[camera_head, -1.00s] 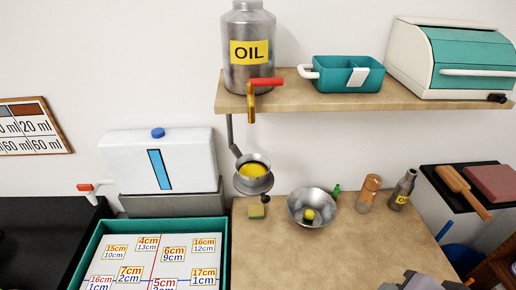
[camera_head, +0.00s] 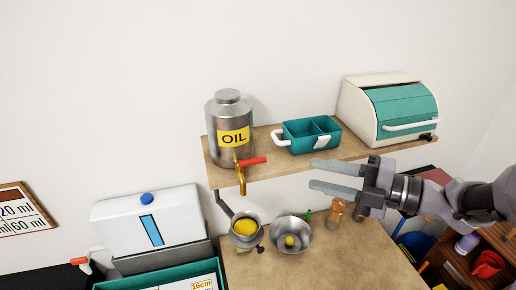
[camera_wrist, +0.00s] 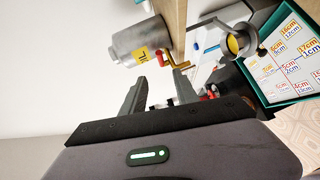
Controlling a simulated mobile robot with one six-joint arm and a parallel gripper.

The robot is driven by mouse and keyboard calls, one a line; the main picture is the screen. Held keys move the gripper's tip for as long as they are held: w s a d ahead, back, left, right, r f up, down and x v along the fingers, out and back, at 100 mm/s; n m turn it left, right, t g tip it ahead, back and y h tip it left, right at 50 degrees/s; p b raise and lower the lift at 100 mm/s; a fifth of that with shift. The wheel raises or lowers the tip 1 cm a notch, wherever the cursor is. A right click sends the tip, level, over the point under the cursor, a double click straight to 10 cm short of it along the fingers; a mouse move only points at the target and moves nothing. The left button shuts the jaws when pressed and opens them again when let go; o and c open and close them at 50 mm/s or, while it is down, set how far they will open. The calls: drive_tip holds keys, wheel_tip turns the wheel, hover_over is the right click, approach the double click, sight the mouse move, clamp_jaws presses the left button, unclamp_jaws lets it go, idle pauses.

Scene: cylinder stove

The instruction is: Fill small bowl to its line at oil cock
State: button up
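The metal oil can (camera_head: 228,112) stands on the wooden shelf; it also shows in the wrist view (camera_wrist: 132,42). Its brass cock (camera_head: 241,180) hangs over the shelf's front edge, with the red lever (camera_head: 253,161) pointing right. The small bowl (camera_head: 246,241) sits below the cock on a wall bracket, with yellow liquid in it. I cannot make out a line in it or any stream. My gripper (camera_head: 314,176) is open and empty, in front of the shelf, right of the lever. In the wrist view the red lever (camera_wrist: 169,58) shows beyond the fingers (camera_wrist: 163,90).
A teal pan (camera_head: 310,135) and a bread box (camera_head: 390,110) stand on the shelf (camera_head: 270,165). Below, a larger steel bowl (camera_head: 283,247) holding a yellow ball stands on the counter (camera_head: 310,270). A shaker (camera_head: 336,212) is under my gripper. A white tank (camera_head: 145,225) stands at left.

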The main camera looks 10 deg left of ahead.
sight(261, 162)
drive_tip(key=b+x, duration=0.1)
drive_tip(key=x, duration=1.4)
drive_tip(key=shift+w+a, duration=0.25)
drive_tip(key=shift+c, duration=0.5)
clamp_jaws()
